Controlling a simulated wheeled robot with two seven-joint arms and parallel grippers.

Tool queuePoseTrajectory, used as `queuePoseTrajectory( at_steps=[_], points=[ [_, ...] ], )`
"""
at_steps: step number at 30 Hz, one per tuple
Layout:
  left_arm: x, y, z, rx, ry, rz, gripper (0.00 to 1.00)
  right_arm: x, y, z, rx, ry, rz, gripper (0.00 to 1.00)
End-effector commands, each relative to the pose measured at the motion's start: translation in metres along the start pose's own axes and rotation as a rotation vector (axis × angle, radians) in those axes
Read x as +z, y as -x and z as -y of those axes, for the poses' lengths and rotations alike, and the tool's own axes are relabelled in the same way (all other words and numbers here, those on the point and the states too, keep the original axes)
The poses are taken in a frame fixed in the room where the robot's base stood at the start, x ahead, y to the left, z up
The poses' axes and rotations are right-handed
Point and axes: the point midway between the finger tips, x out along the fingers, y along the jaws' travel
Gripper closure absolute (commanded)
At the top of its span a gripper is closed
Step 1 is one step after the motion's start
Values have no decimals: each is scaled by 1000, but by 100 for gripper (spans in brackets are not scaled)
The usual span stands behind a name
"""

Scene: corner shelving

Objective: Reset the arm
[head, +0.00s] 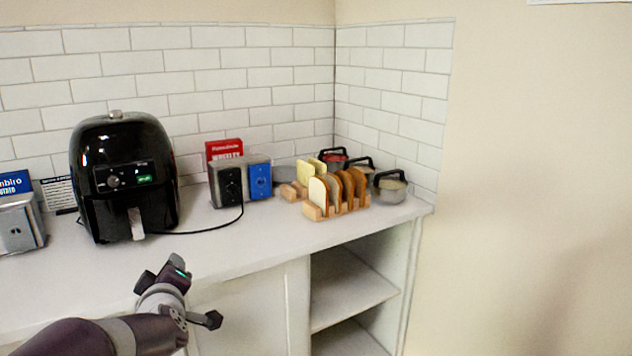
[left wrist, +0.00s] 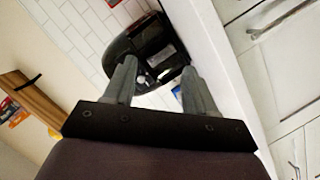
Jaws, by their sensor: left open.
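My left gripper (head: 160,275) comes in from the lower left in the head view, in front of the counter's front edge. In the left wrist view its two fingers (left wrist: 158,85) stand apart with nothing between them, so it is open and empty. The black air fryer (head: 125,178) stands on the counter beyond the gripper, apart from it. It also shows past the fingertips in the left wrist view (left wrist: 150,45). My right gripper is in neither view.
The white counter (head: 240,250) has free room along its front. A toast rack (head: 338,192) with bread slices, several lidded pots (head: 391,186), a blue box (head: 259,179) and a silver-black device (head: 228,182) stand at the back. Open shelves (head: 350,285) are below at right.

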Motion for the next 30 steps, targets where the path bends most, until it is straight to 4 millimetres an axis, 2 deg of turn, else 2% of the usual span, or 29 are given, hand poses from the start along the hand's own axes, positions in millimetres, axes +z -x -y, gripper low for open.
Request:
queuePoseTrajectory(
  at_steps=[5, 8, 11, 15, 18, 21, 22, 23, 24, 30],
  points=[
    [61, 21, 30, -60, -217, 273, 44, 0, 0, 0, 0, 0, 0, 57],
    [97, 44, 54, -97, -357, 454, 44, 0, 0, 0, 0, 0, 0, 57],
    [130, 76, 84, -135, -506, 649, 44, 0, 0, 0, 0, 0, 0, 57],
    [163, 136, 132, -187, -720, 937, 44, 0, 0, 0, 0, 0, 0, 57],
    [174, 181, 165, -224, -858, 1128, 44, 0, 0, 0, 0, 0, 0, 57],
    [177, 226, 196, -260, -982, 1294, 44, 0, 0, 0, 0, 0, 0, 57],
    [179, 234, 198, -252, -1009, 1311, 44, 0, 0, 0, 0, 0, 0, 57],
    [162, 235, 175, -245, -1009, 1304, 44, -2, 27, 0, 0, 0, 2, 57],
    [147, 239, 160, -247, -1004, 1301, 44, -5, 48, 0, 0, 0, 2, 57],
    [94, 255, 102, -248, -1000, 1299, 44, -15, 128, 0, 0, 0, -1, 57]
  ],
)
